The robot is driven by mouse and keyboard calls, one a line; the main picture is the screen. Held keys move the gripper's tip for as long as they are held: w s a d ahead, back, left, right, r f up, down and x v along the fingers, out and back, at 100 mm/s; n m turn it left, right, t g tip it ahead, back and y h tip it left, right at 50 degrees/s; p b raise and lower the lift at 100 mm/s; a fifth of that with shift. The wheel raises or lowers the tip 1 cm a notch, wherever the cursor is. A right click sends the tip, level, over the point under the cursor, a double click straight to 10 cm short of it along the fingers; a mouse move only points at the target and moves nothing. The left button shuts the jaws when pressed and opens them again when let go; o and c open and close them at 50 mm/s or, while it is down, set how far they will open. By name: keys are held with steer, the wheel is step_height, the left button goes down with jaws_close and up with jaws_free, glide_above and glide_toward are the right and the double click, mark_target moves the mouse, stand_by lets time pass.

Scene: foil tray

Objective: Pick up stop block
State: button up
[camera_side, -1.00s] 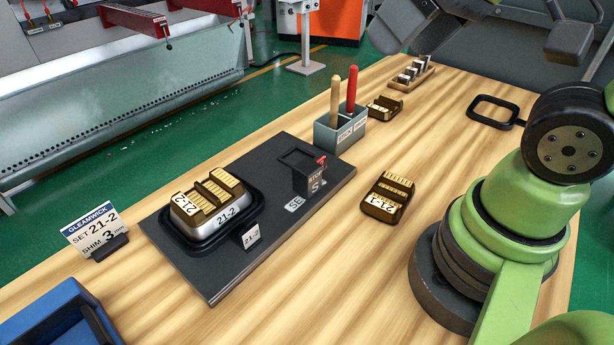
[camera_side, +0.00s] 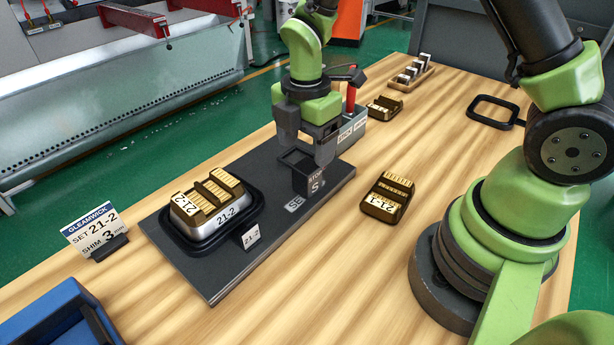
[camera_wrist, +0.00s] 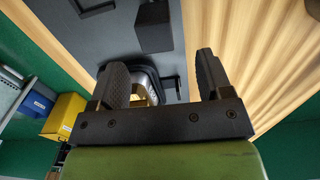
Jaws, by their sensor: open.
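A dark block (camera_wrist: 153,27), likely the stop block, lies ahead of the fingertips there.
A foil tray with gold inserts (camera_side: 217,212) sits left on the plate. A grey holder (camera_side: 352,132) with handles stands close behind my gripper. A loose gold-topped block (camera_side: 389,197) lies to the right. A blue bin (camera_side: 55,320) is front left. The table's front middle is clear.

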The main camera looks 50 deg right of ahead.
mark_target(307, 166)
steer(key=f, duration=0.7)
steer(key=shift+w+d+f, duration=0.15)
steer(key=shift+d+f, duration=0.15)
jaws_close()
steer(key=shift+r, duration=0.15)
step_height(307, 166, up, 17)
stand_by(1.3)
